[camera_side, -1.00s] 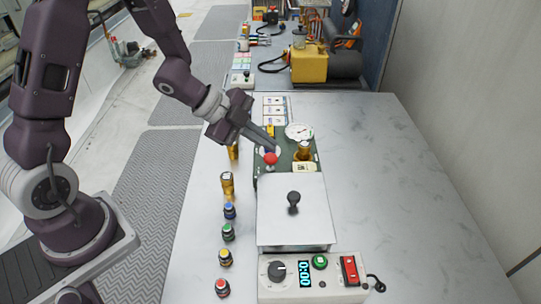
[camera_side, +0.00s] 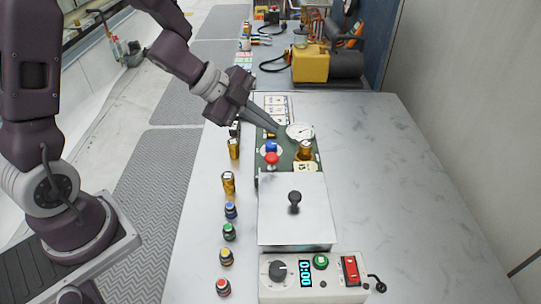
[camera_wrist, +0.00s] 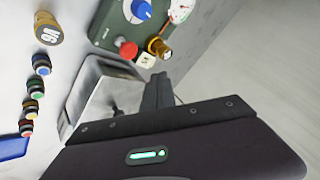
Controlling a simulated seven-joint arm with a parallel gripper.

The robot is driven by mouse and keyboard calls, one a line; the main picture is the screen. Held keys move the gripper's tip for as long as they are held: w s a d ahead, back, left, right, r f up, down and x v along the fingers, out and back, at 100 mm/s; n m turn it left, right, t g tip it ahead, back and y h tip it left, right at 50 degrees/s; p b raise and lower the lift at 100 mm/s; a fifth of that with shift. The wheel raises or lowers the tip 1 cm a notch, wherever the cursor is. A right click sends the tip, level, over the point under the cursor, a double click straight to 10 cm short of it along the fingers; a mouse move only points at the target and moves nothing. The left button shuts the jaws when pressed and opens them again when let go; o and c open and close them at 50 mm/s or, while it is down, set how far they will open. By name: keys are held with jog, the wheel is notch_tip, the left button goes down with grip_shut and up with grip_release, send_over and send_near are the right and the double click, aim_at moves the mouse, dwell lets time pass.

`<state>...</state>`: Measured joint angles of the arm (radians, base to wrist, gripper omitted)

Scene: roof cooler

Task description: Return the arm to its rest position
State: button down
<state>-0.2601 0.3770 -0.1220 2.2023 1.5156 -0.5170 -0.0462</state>
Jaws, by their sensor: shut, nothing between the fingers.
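My gripper (camera_side: 274,128) is shut and empty. In the side view its fingertips are in the air over the far end of the green panel (camera_side: 290,153), beyond the red knob (camera_side: 271,159) and the blue knob (camera_side: 271,146). In the wrist view (camera_wrist: 160,78) the closed fingers point up toward the panel, with the red knob (camera_wrist: 126,49) and a brass fitting (camera_wrist: 158,47) near them in the picture. My arm reaches in from the upper left, bent over the bench.
A metal lid with a black knob (camera_side: 294,202) lies in front of the panel. A control box (camera_side: 313,278) with a timer display stands at the near edge. Several coloured-cap vials and brass cylinders line the left. A round gauge (camera_side: 300,131) stands by the panel. The bench's right side is clear.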

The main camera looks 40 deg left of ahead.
jog(key=s+a+r+n+t+y, duration=0.35)
jog(key=a+r+n+y, duration=0.45)
jog(key=r, duration=0.3)
jog(key=s+d+n+g+h, duration=0.1)
jog(key=s+d+n+g, duration=0.1)
jog(key=s, duration=0.8)
jog(key=s+d+n+g+h, duration=0.1)
jog(key=s+d+n+g, duration=0.2)
jog(key=s+n, duration=0.3)
jog(key=s+d, duration=0.1)
jog(key=s, duration=0.4)
jog(key=shift+r+n, duration=0.3)
jog(key=shift+n, duration=0.1)
dwell(0.4)
